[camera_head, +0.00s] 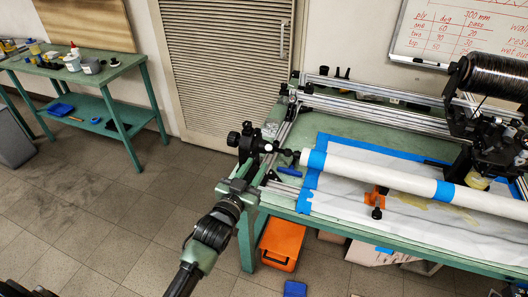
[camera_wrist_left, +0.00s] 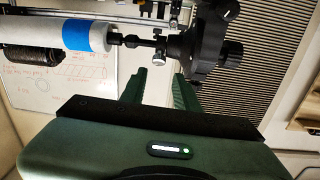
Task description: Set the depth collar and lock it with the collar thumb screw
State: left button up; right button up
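A black round chuck or hub (camera_head: 246,141) with a knob stands at the left end of the white tube (camera_head: 400,176). In the left wrist view the black hub (camera_wrist_left: 205,35), its side knob (camera_wrist_left: 232,53) and a dark shaft with small collar-like parts (camera_wrist_left: 145,41) show close up. I cannot tell which part is the depth collar or its thumb screw. My left gripper (camera_head: 246,172) is just below the hub. In the left wrist view its two green fingers (camera_wrist_left: 160,88) are apart with nothing visible between them. My right gripper is not in view.
An orange piece with a black knob (camera_head: 376,198) is below the tube on the white sheet (camera_head: 335,195). A blue-handled tool (camera_head: 288,171) lies near the hub. A black spool (camera_head: 492,77) stands at right. An orange case (camera_head: 282,243) is under the green bench.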

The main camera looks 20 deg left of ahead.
aim_at(268, 148)
pick_arm(q)
jog(key=w, duration=0.2)
jog(key=w+p, duration=0.1)
jog(key=w, duration=0.2)
jog(key=w+d, duration=0.1)
jog(key=w, duration=0.1)
jog(key=shift+w, duration=0.35)
grip_shut()
